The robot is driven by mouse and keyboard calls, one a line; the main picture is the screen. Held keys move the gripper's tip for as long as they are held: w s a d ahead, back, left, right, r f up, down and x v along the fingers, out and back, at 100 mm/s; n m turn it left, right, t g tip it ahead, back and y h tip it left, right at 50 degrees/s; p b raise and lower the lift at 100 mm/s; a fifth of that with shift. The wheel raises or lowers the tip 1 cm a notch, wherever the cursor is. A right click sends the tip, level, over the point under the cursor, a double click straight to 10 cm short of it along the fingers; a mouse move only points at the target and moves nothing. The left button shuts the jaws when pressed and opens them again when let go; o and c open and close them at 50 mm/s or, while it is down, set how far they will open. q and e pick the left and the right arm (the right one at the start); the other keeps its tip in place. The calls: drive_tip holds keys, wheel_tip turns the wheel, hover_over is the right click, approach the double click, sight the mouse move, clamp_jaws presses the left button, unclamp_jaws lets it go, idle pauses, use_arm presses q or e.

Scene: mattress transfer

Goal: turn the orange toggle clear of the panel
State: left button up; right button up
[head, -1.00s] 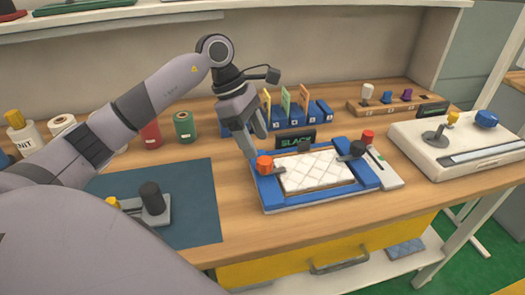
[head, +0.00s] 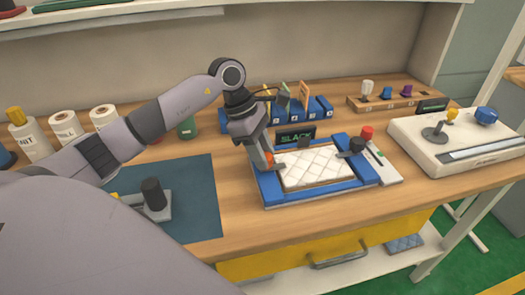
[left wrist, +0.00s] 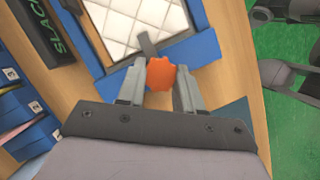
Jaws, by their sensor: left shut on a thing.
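The orange toggle (head: 270,158) sits at the left side of a blue frame (head: 273,193) that holds a white quilted panel (head: 316,168). In the left wrist view the orange toggle (left wrist: 160,74) lies between my left gripper's fingers, and its grey arm (left wrist: 147,44) points over the edge of the quilted panel (left wrist: 130,20). My left gripper (head: 264,158) is shut on the toggle; its fingers show on both sides of it in the wrist view (left wrist: 158,88). My right gripper is not in view.
A sign reading SLACK (head: 296,136) stands behind the frame. A blue rack (head: 315,110) with upright cards is at the back. A red knob (head: 366,132) is at the frame's right. A white control box (head: 455,145) stands at the right. A dark mat (head: 195,195) lies left.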

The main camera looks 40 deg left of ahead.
use_arm(q)
drive_tip(key=shift+n, duration=0.3)
drive_tip(key=n+t+b, duration=0.1)
drive_tip(key=n, duration=0.2)
drive_tip(key=shift+s+n+t+y+b, duration=0.1)
drive_tip(key=shift+n+t+y+b, duration=0.2)
drive_tip(key=shift+y+b, duration=0.1)
drive_tip(key=n+b, duration=0.1)
drive_tip(key=n, duration=0.1)
drive_tip(key=n+t+y+b, duration=0.1)
drive_tip(key=n, duration=0.2)
drive_tip(key=shift+d+y, duration=0.15)
drive_tip(key=shift+y, duration=0.15)
drive_tip(key=n+y+b, duration=0.1)
drive_tip(key=n, duration=0.2)
drive_tip(key=n+y+b, duration=0.1)
drive_tip(key=n, duration=0.2)
drive_tip(key=shift+d+t, duration=0.15)
drive_tip(key=shift+t, duration=0.25)
drive_tip(key=shift+r+n+y+b, duration=0.1)
drive_tip(key=shift+n+y+b, duration=0.35)
drive_tip(key=shift+n, duration=0.85)
drive_tip(key=o, duration=1)
drive_tip(key=shift+s, duration=0.1)
drive_tip(key=shift+o, duration=0.2)
